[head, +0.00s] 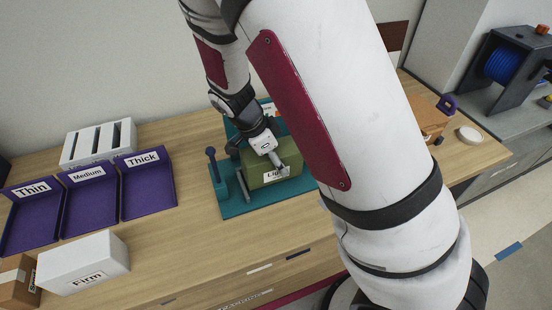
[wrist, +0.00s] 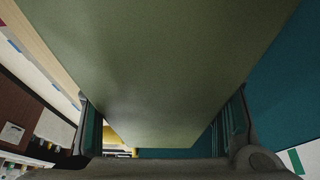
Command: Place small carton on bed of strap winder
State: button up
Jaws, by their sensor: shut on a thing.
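The small carton (head: 257,178) is olive green with a white label reading "Lig…", the rest hidden by my gripper. My gripper (head: 280,168) is shut on it from above. In the wrist view the carton (wrist: 165,60) fills the middle between the two fingers of my gripper (wrist: 162,120). The carton is over a teal base (head: 235,207) with an upright lever at its left, which I take to be the strap winder; teal also shows in the wrist view (wrist: 288,95). Whether the carton's underside touches the bed I cannot tell.
Purple trays marked Thin (head: 30,215), Medium (head: 90,195) and Thick (head: 147,185) stand left, before a white slotted rack (head: 98,143). A white "Firm" box (head: 83,263) and brown carton (head: 18,282) are front left. A blue spool (head: 502,65) stands far right. Bare wood lies front centre.

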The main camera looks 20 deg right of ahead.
jog(key=shift+f, duration=0.3)
jog(key=shift+f, duration=0.15)
jog(key=shift+f, duration=0.35)
jog(key=shift+f, duration=0.1)
jog(key=o, duration=1.6)
